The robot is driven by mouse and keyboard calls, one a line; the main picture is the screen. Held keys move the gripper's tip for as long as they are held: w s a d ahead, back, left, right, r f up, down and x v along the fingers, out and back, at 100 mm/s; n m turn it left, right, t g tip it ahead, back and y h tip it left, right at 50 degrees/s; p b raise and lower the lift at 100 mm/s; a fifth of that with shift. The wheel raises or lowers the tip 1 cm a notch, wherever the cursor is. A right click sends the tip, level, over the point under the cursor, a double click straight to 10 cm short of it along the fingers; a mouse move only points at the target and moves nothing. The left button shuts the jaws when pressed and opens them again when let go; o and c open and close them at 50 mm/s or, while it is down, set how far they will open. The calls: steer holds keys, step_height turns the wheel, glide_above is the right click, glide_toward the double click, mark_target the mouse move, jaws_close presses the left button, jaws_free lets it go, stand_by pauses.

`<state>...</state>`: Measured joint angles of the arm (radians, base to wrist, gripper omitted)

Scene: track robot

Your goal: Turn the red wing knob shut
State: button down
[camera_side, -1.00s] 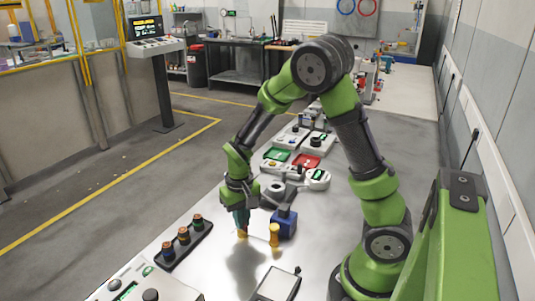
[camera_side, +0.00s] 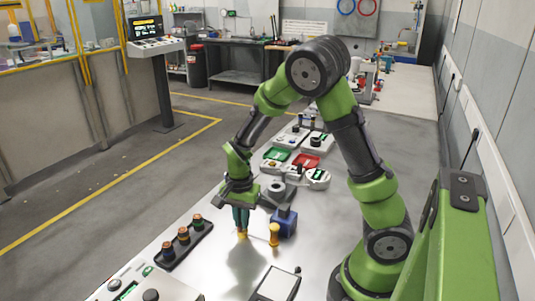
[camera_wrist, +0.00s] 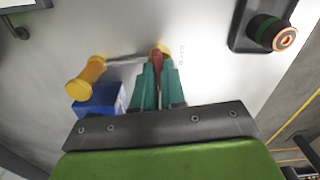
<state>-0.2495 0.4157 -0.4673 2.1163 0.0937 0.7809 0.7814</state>
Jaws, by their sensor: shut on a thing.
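The red wing knob (camera_wrist: 157,62) shows in the wrist view as a narrow red piece between the two teal fingers of my gripper (camera_wrist: 160,72). A yellow part (camera_wrist: 162,47) shows just beyond the fingertips, by the knob. In the side view my gripper (camera_side: 241,224) points straight down at the metal table, with a yellow part (camera_side: 242,235) at its tips. The fingers are shut on the knob and hide most of it. The knob's exact angle cannot be told.
A black rack (camera_side: 184,243) with several copper-topped pieces lies to the left. A flat device (camera_side: 277,284) lies in front. Trays and instruments stand farther back.

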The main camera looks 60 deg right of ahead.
steer(key=shift+r+m, duration=0.1)
steer(key=shift+m, duration=0.8)
steer(key=c, duration=1.2)
jaws_free()
step_height(320, 180, up, 17)
